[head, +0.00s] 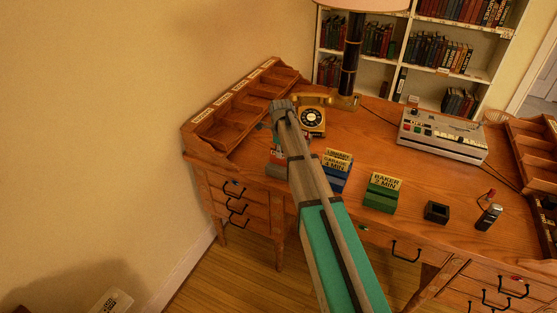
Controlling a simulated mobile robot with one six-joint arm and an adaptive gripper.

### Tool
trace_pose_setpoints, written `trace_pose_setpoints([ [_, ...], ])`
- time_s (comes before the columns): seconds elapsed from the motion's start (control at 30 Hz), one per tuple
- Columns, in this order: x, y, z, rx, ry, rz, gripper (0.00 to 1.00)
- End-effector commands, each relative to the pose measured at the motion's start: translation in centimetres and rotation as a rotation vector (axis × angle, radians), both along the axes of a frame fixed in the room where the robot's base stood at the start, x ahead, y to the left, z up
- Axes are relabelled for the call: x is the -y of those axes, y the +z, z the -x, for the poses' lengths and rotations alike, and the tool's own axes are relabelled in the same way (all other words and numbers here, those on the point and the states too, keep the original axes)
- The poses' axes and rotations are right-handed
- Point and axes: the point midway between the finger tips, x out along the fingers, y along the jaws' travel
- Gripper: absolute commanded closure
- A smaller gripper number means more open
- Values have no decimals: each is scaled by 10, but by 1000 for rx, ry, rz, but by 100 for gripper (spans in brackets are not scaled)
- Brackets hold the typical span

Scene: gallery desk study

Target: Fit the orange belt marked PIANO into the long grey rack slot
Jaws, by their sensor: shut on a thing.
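My gripper (276,141) points down at the left part of the desk, mostly hidden behind my own arm. It is shut on a small orange-red piece with a pale label, which looks like the orange belt (276,154); its lettering is not readable. Directly below is a grey block, which looks like the long grey rack slot (275,171). My arm covers its right side. I cannot tell whether the belt is inside the slot or just above it.
A blue holder (333,184) with LIBRARY and GARAGE cards and a green holder (379,200) with a BAKER card stand to the right. A gold telephone (313,121), lamp (350,65) and grey machine (440,135) stand behind. Labelled pigeonholes (225,115) line the left edge.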

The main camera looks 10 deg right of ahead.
Motion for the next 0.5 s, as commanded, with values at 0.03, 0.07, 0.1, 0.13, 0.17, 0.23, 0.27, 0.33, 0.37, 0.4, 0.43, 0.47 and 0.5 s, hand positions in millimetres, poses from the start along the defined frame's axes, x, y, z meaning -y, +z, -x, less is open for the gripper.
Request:
trace_pose_setpoints([
  [0.03,0,-9,0,0,0,0,100],
  [0.07,0,-11,0,0,0,0,100],
  [0.1,0,-14,0,0,0,0,100],
  [0.13,0,-16,0,0,0,0,100],
  [0.17,0,-17,0,0,0,0,100],
  [0.23,0,-20,0,0,-1,0,100],
  [0.27,1,-20,0,0,-1,0,100],
  [0.33,1,-21,0,0,-1,0,100],
  [0.37,1,-20,0,0,-1,0,100],
  [0.4,1,-20,0,0,-1,0,100],
  [0.43,1,-20,0,0,-1,0,100],
  [0.47,1,-20,0,0,-1,0,100],
  [0.5,1,-20,0,0,-1,0,100],
])
